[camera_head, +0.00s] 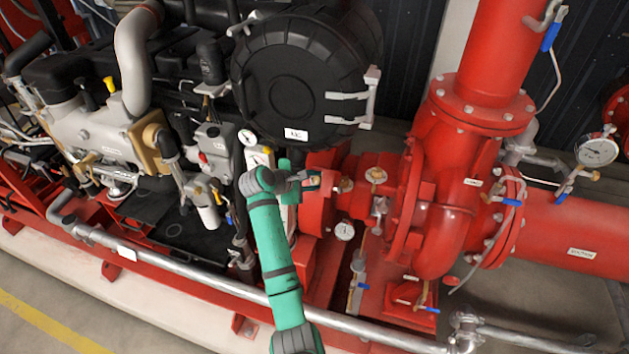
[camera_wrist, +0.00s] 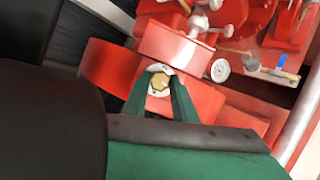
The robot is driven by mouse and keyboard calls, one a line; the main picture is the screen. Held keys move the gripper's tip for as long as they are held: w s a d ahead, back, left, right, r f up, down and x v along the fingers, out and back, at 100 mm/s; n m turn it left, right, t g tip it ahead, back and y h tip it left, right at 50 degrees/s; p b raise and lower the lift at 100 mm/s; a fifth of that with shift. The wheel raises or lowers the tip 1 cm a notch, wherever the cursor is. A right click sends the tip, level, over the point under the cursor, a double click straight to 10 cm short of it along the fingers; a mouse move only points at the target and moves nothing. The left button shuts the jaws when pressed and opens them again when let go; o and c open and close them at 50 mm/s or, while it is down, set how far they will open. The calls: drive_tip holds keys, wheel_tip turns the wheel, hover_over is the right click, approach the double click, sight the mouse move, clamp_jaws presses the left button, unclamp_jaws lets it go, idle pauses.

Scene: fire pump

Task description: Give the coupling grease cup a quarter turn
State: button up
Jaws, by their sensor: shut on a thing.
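The coupling grease cup (camera_wrist: 159,82) is a small brass-coloured hex piece on a pale round base, set on the red coupling housing (camera_wrist: 112,75). In the wrist view my gripper (camera_wrist: 160,90) has its two green fingers on either side of the cup, closed on it. In the head view my green arm reaches up from the bottom, and my gripper (camera_head: 312,181) is at the red housing left of the pump. The cup cannot be made out there, as the gripper covers it.
A large black round air cleaner (camera_head: 290,85) hangs just above my gripper. The engine (camera_head: 100,120) is to the left, and the red pump (camera_head: 440,210) with gauges and blue-handled valves is to the right. A silver pipe (camera_head: 230,285) runs along the front, below the arm.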

drive_tip(key=m, duration=0.1)
drive_tip(key=m+g, duration=0.1)
drive_tip(key=m, duration=0.1)
drive_tip(key=shift+w+a+y, duration=0.1)
drive_tip(key=shift+a+y, duration=0.2)
drive_tip(key=m, duration=0.2)
drive_tip(key=m+g+y, duration=0.1)
drive_tip(key=m, duration=0.2)
drive_tip(key=shift+d+r, duration=0.1)
drive_tip(key=shift+d, duration=0.1)
drive_tip(key=o, duration=1.1)
drive_tip(key=shift+w, duration=0.1)
drive_tip(key=shift+c, duration=0.2)
drive_tip(key=shift+d, duration=0.1)
drive_tip(key=shift+r+g, duration=0.1)
drive_tip(key=shift+g, duration=0.2)
drive_tip(key=shift+d, duration=0.1)
